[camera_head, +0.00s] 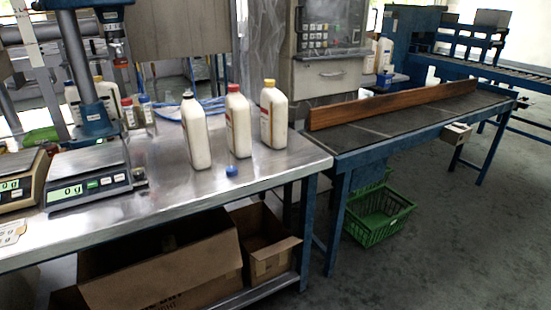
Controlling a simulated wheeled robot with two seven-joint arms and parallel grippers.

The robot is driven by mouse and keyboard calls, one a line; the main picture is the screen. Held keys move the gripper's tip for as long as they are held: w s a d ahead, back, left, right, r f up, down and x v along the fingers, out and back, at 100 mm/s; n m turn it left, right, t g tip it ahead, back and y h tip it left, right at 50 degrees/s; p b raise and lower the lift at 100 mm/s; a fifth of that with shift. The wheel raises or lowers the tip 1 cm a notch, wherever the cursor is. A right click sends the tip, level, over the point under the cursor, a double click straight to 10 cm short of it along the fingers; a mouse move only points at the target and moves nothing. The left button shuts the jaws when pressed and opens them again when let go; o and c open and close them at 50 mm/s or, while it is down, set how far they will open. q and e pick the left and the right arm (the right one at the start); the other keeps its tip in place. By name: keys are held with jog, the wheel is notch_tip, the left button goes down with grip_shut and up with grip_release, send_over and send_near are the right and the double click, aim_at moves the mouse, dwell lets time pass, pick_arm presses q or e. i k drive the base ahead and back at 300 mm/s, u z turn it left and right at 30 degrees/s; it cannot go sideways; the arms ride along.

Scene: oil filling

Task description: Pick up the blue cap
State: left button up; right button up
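The blue cap (232,171) lies on the bare steel tabletop, near the table's right part. It is small and stands clear of the bottles. A white bottle with a red cap (239,125) stands just behind the cap. A white bottle with a yellow cap (273,118) stands further right. All three bottles are upright. Neither of my grippers shows in the head view.
The steel table (180,203) is clear in front of the blue cap. A scale (88,185) and a blue stand (95,105) are at its left. More bottles stand behind. A dark conveyor (400,122) with a wooden rail adjoins at the right. Cardboard boxes (165,275) sit below.

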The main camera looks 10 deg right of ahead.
aim_at(231, 171)
jog(key=z, duration=0.1)
jog(key=i, duration=1)
jog(key=u, duration=0.45)
